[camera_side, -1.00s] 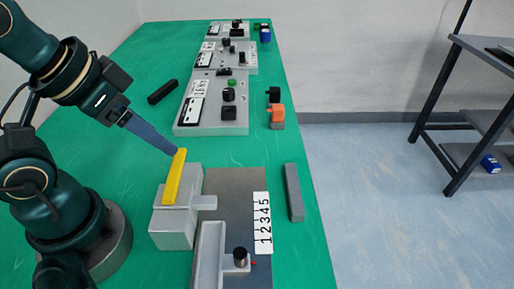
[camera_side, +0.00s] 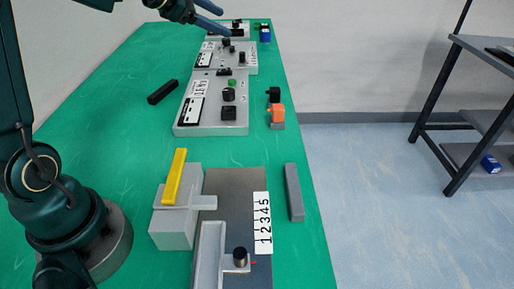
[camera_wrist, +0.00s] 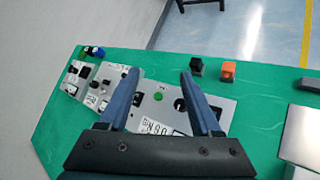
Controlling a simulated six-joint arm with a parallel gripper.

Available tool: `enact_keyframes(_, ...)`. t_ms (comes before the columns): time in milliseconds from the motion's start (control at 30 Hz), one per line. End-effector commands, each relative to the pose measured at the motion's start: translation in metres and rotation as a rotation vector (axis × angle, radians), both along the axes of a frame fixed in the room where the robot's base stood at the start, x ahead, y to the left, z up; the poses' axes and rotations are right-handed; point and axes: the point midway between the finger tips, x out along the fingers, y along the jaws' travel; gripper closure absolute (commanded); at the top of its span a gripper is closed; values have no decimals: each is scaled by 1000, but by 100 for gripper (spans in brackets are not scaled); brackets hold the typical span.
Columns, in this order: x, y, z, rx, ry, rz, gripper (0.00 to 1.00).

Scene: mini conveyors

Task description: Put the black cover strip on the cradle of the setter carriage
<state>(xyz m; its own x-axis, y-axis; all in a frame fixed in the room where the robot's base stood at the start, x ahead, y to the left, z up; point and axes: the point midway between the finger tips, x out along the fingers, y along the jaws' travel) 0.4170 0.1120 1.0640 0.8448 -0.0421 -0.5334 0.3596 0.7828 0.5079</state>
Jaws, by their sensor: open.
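The black cover strip (camera_side: 163,92) lies flat on the green table, left of the nearest control panel, in the side view. I cannot make it out in the wrist view. The setter carriage (camera_side: 172,230) is a light grey block at the front, and a yellow strip (camera_side: 175,177) rests on top of it, where the cradle appears to be. My gripper (camera_side: 225,22) is high at the top of the side view, away from both. Its two blue fingers are apart and empty in the wrist view (camera_wrist: 160,72).
Grey control panels (camera_side: 212,127) with knobs stand in a row towards the back. An orange block (camera_side: 277,113) and a black one sit right of them. A grey bar (camera_side: 293,192) lies by the table's right edge, near a numbered scale (camera_side: 262,222). Green table around the black strip is clear.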

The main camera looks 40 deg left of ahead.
Motion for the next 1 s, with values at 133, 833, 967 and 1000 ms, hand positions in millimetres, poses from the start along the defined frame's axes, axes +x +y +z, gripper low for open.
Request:
enact_keyframes(133,3,98,-54,-252,28,348,35)
enact_keyframes(833,-64,235,-209,-546,130,836,35)
enact_keyframes(967,-55,239,-219,-547,130,835,35)
enact_keyframes(1000,-52,240,-221,-547,129,834,35)
